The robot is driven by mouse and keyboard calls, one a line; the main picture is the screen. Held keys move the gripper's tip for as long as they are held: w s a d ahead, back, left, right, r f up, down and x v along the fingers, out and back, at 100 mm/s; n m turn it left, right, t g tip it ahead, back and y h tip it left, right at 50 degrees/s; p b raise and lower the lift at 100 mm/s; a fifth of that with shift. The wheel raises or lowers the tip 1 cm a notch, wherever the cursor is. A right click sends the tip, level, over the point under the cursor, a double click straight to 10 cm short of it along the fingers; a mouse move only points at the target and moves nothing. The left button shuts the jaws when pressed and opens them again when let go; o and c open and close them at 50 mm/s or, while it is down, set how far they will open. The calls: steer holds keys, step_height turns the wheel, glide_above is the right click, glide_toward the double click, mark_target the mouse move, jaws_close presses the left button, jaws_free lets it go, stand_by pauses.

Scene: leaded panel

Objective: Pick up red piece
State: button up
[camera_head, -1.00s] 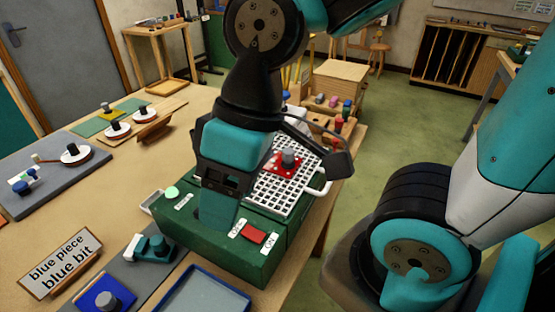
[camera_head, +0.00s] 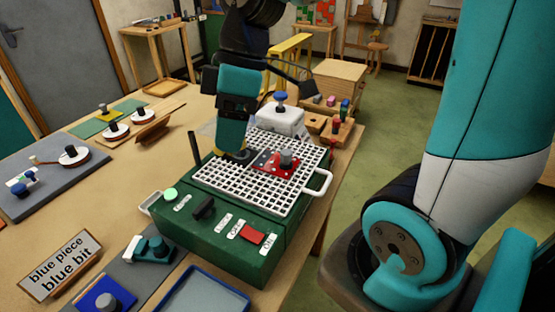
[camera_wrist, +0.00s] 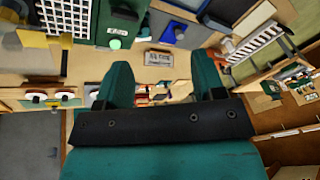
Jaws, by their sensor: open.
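The red piece cannot be made out in the wrist view.
The green box (camera_head: 215,235) has a red switch (camera_head: 252,233), a green button (camera_head: 171,194) and white side handles. A white block with a blue knob (camera_head: 281,118) is behind the grid. A blue piece (camera_head: 105,298) and a sign (camera_head: 60,266) are at front left.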

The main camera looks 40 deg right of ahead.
steer(key=w+d+n, duration=0.3)
steer(key=w+d, duration=0.3)
steer(key=d, duration=0.5)
steer(key=n+p, duration=0.1)
steer(key=n, duration=0.4)
glide_toward(286, 152)
steer(key=p+x, duration=0.1)
steer(key=x, duration=0.1)
steer(key=p+x, duration=0.1)
steer(key=x, duration=0.2)
steer(key=shift+w+d, duration=0.1)
steer(key=shift+w, duration=0.1)
steer(key=shift+y, duration=0.3)
steer(key=shift+s+p+x, duration=0.1)
steer(key=shift+p+x, duration=0.65)
steer(key=shift+x, duration=0.6)
steer(key=shift+s+p+x, duration=0.15)
steer(key=shift+p+x, duration=0.6)
steer(key=shift+x, duration=0.65)
steer(key=c, duration=1)
